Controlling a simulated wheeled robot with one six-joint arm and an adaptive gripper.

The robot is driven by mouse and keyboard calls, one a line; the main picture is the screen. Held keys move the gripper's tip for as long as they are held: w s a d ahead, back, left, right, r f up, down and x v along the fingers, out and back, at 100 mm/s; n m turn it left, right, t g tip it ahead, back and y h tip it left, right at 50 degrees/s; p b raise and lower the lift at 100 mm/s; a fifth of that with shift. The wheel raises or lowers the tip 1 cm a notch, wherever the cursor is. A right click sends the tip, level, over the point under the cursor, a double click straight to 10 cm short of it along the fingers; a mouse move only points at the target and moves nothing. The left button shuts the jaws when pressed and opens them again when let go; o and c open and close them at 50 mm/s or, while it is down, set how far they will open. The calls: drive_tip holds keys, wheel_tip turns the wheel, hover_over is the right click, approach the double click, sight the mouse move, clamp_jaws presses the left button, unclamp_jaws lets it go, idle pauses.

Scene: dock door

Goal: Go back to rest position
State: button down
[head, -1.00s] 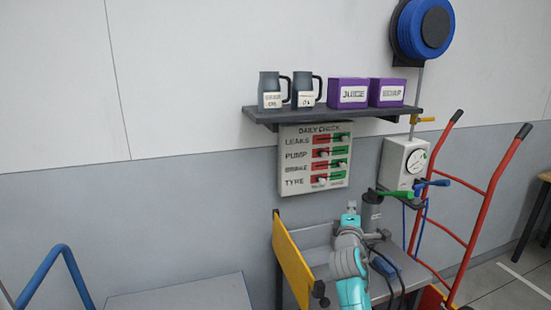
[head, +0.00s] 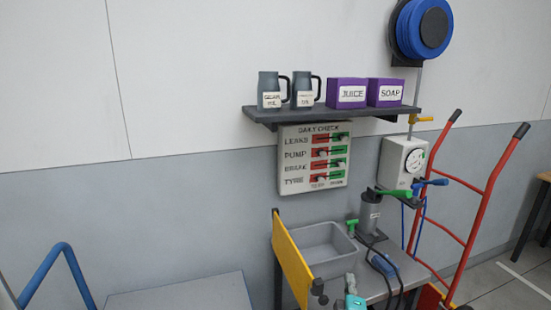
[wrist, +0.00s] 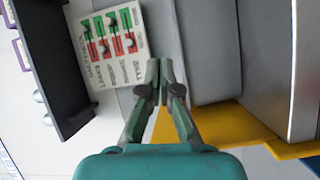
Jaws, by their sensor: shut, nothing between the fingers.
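My gripper (wrist: 159,84) is shut and empty in the wrist view, its two dark fingers together at the tips. The daily check board (wrist: 112,42) lies beyond and to the left of the fingertips there, clear of them. In the head view only a teal and grey part of my arm shows at the bottom edge, over the cart's front; the fingers cannot be made out there. The board (head: 313,160) hangs on the wall below the shelf, with red and green slider rows labelled leaks, pump, brake and tyre.
A dark shelf (head: 340,113) holds two jugs and purple juice (head: 347,93) and soap (head: 386,92) boxes. The cart carries a grey bin (head: 325,247), a dark cylinder (head: 370,214) and a yellow side panel (head: 291,262). A red hand truck (head: 485,205) stands at right.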

drive_tip(key=s+a+f+m+g+y, duration=0.1)
drive_tip(key=s+f+m+y, duration=0.15)
drive_tip(key=s+f, duration=0.9)
drive_tip(key=s+a+f+m+g+y, duration=0.1)
drive_tip(key=s+a+f+m, duration=0.15)
drive_tip(key=s, duration=1.85)
drive_tip(key=s+r+m, duration=0.4)
drive_tip(key=s+r, duration=0.1)
drive_tip(key=s, duration=0.8)
drive_tip(key=s+r+m+g, duration=0.1)
drive_tip(key=s+r+m, duration=0.3)
drive_tip(key=s, duration=0.9)
drive_tip(key=shift+s+d+r+m, duration=0.3)
drive_tip(key=shift+s+r+m, duration=0.1)
drive_tip(key=shift+r, duration=0.5)
